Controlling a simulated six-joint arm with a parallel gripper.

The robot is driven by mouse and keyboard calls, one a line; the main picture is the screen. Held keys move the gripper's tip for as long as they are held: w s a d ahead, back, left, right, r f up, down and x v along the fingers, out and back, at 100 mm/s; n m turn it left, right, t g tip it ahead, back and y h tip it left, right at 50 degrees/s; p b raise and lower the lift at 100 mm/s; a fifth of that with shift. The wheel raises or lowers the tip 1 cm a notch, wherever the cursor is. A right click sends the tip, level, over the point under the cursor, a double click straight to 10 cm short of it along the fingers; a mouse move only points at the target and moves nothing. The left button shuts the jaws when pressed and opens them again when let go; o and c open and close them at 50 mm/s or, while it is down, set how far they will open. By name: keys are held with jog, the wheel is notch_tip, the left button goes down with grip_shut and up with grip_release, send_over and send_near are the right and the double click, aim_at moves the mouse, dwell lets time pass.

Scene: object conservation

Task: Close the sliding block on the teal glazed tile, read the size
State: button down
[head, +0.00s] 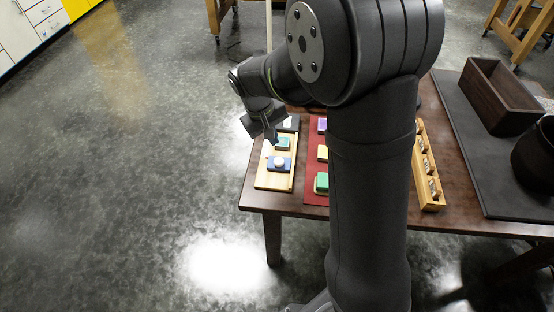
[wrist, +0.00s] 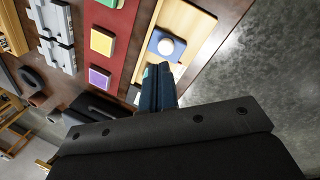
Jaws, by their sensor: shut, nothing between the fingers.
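A pale wooden board (head: 265,179) lies on the left of the table. On it a blue block with a white knob (head: 279,166) sits in front of the teal tile (head: 283,144). I cannot tell whether the two touch. The blue block (wrist: 155,42) also shows in the wrist view, near the board's end. My gripper (head: 271,138) is above the board by the teal tile, shut and empty. In the wrist view my fingers (wrist: 158,68) hide most of the teal tile. No size reading can be made out.
Beside the board, a red mat (wrist: 122,28) carries a purple tile (wrist: 99,76), a yellow tile (wrist: 102,41) and a green tile (head: 321,183). A wooden rack with metal pieces (head: 427,170) stands to the right. A dark wooden box (head: 500,97) stands on a black mat (head: 470,150).

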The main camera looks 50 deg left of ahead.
jog(key=s+d+f+n+t+y, duration=0.25)
jog(key=s+n, duration=0.25)
jog(key=n, duration=0.7)
jog(key=s+d+f+n+t+y, duration=0.1)
jog(key=s+f+n+t, duration=0.2)
jog(key=s+n, duration=0.55)
jog(key=n, duration=0.3)
send_near(276, 166)
notch_tip(276, 166, down, 4)
jog(key=shift+f, duration=0.1)
jog(key=w, duration=0.1)
jog(key=w+a, duration=0.1)
jog(key=w, duration=0.1)
jog(key=shift+f, duration=0.15)
jog(key=shift+w+a, duration=0.1)
jog(key=shift+w, duration=0.3)
jog(key=w+a, duration=0.5)
jog(key=shift+w+a, duration=0.2)
